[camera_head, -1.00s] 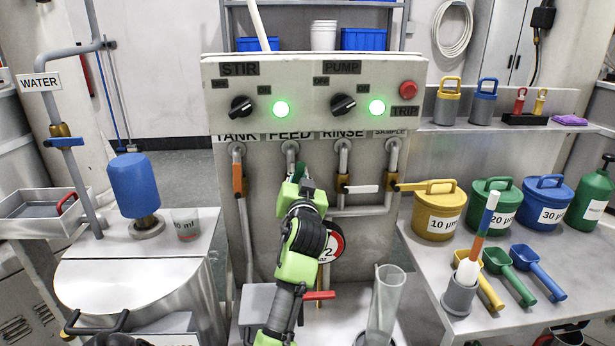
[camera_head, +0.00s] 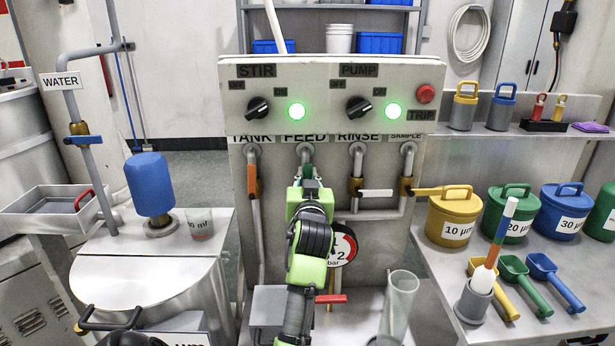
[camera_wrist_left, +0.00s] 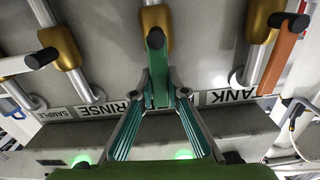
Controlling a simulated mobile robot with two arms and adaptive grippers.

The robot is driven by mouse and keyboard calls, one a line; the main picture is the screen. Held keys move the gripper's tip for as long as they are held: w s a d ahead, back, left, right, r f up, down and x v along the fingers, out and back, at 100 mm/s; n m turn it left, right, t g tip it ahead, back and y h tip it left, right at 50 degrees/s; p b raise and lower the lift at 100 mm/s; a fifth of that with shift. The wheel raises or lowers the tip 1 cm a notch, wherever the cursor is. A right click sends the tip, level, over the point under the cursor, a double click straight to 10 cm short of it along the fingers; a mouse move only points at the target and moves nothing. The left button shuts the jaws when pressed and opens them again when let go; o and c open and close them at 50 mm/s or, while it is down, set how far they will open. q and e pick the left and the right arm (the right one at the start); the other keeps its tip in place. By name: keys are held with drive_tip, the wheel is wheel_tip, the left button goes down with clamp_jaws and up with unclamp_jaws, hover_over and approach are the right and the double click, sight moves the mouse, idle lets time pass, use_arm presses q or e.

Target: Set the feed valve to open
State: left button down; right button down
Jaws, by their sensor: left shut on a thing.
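The feed valve is under the FEED label on the grey panel. Its green handle (camera_wrist_left: 156,75) shows between my left gripper's fingers in the left wrist view, with a black pivot knob and a brass body (camera_wrist_left: 154,22). The handle lies roughly in line with its pipe, as the orange TANK handle (camera_head: 252,180) does. My left gripper (camera_wrist_left: 160,98) is shut on the green handle. In the head view the left gripper (camera_head: 309,180) hides most of the valve. My right gripper is not in view.
The white RINSE handle (camera_head: 376,194) lies crosswise, and the yellow SAMPLE handle (camera_head: 428,190) sticks out right. A round gauge (camera_head: 343,243) and a red lever (camera_head: 331,299) are close beside my left arm. A clear cylinder (camera_head: 399,304) stands at lower right.

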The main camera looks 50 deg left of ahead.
use_arm(q)
drive_tip(key=c, duration=2)
unclamp_jaws()
drive_tip(key=shift+o, duration=0.2)
drive_tip(key=v, duration=0.7)
drive_tip(key=shift+s+d, duration=0.2)
